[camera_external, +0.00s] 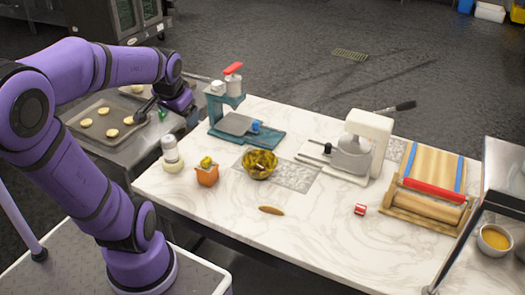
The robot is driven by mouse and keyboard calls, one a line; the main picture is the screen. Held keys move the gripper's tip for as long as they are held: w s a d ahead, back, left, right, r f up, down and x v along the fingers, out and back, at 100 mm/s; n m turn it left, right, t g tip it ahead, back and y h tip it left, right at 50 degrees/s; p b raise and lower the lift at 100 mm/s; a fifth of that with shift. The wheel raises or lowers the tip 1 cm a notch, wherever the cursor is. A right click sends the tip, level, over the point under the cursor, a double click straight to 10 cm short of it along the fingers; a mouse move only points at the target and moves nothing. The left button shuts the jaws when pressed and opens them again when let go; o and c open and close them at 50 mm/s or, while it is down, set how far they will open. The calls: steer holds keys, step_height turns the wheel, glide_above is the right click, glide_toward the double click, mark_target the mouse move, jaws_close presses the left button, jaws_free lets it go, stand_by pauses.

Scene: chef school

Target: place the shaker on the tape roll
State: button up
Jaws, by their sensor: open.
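A small pale shaker (170,145) with a greyish body stands upright at the left edge of the marble counter. It appears to rest on top of a cream-coloured ring, which looks like the tape roll (174,165). The view is too small to show the exact contact between them. My gripper (143,113) is open, up and to the left of the shaker, apart from it and over the metal tray side. Its fingers are small and dark in the picture, and nothing is seen between them.
An orange pot (207,176) and a yellow patterned bowl (260,164) stand right of the shaker. A teal press (226,100), a white slicer (366,140) and a wooden roller board (430,180) stand farther along. The counter's front middle is mostly clear.

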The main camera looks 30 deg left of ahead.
steer(key=s+d+r+t+h, duration=0.1)
steer(key=s+d+r, duration=0.2)
steer(key=s, duration=0.5)
steer(key=shift+r+n+h, duration=0.25)
steer(key=shift+n+h, duration=0.15)
